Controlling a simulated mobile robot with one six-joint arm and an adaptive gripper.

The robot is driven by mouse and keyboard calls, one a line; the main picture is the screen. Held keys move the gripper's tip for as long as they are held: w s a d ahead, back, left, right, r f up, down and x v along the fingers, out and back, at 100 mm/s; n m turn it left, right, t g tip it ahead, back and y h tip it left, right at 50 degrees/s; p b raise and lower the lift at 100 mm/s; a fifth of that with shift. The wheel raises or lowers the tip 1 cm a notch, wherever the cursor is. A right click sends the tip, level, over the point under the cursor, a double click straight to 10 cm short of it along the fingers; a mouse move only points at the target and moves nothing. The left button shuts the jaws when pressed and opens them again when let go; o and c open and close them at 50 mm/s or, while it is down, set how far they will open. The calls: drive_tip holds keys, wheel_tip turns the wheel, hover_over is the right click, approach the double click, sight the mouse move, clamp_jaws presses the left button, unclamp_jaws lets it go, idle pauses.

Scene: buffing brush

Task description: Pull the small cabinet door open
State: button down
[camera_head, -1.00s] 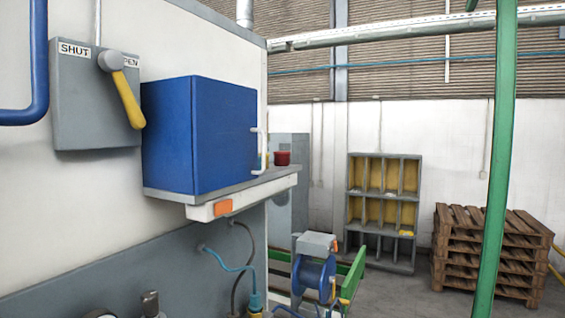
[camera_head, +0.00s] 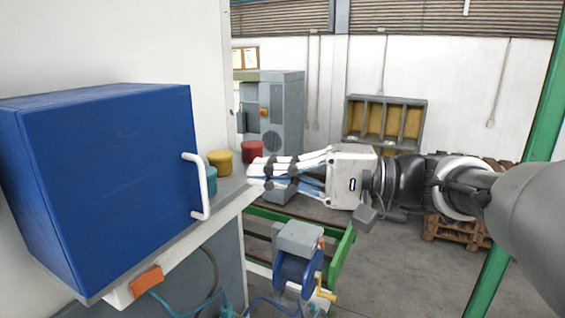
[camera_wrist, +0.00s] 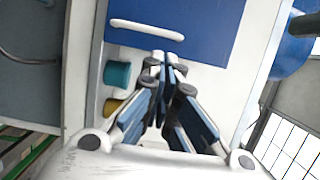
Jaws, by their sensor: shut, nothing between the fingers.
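The small cabinet (camera_head: 110,180) is a blue box on a grey shelf, at the left of the head view. Its door looks closed. A white bar handle (camera_head: 205,188) stands on its right side; in the wrist view the handle (camera_wrist: 147,29) lies across the blue face (camera_wrist: 205,30), ahead of the fingertips. My gripper (camera_head: 252,175) is shut and empty, to the right of the handle and apart from it. It also shows in the wrist view (camera_wrist: 164,62), with its fingertips together near the cabinet's edge.
A blue reel (camera_head: 297,272) stands below. A green post (camera_head: 535,190) rises at the right.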

sight(196, 168)
drive_tip(key=a, duration=0.8)
drive_tip(key=shift+w+p, duration=0.45)
drive_tip(key=shift+s+d+f, duration=0.1)
